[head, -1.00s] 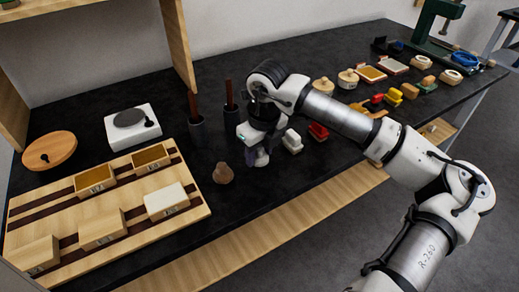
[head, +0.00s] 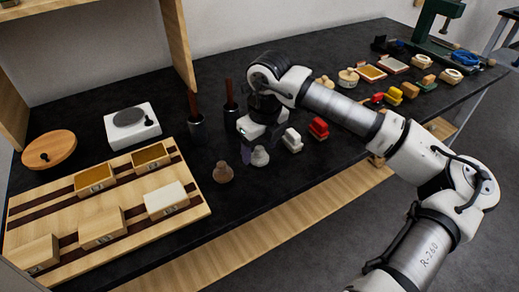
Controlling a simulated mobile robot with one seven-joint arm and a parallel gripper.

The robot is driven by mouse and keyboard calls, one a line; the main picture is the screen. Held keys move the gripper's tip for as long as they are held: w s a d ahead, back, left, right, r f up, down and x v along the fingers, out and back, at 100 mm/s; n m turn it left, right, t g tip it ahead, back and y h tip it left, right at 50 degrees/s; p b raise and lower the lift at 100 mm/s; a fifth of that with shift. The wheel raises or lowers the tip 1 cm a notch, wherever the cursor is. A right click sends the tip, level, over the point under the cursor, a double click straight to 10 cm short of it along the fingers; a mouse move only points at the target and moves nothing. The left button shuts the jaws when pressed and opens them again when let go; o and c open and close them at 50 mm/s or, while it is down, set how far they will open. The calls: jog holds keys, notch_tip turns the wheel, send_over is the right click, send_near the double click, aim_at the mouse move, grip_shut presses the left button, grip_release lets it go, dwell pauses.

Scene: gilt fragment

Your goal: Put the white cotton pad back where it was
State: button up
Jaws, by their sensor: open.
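A small pale grey-white pad with a narrow top, seemingly the white cotton pad (head: 260,156), stands upright on the black bench in the head view. A similar brown pad (head: 222,172) stands to its left. My gripper (head: 250,152) is open, just behind and left of the pale pad, with its fingers pointing down. The pad shows clear of my gripper's body; whether a finger touches it I cannot tell. My gripper's far finger is partly hidden.
A white block (head: 292,140) and a red block (head: 318,128) stand close on the right. Two dark cups with brown handles (head: 195,125) stand behind left. A striped wooden board (head: 135,228) with several boxes fills the left. Bench in front of the pads is clear.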

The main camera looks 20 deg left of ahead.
aim_at(265, 159)
notch_tip(265, 159, up, 11)
jog(key=d+b, duration=0.1)
jog(key=shift+s+f, duration=0.2)
jog(key=shift+s, duration=0.1)
dwell(1.2)
jog(key=shift+w+d, duration=0.2)
jog(key=shift+d, duration=0.75)
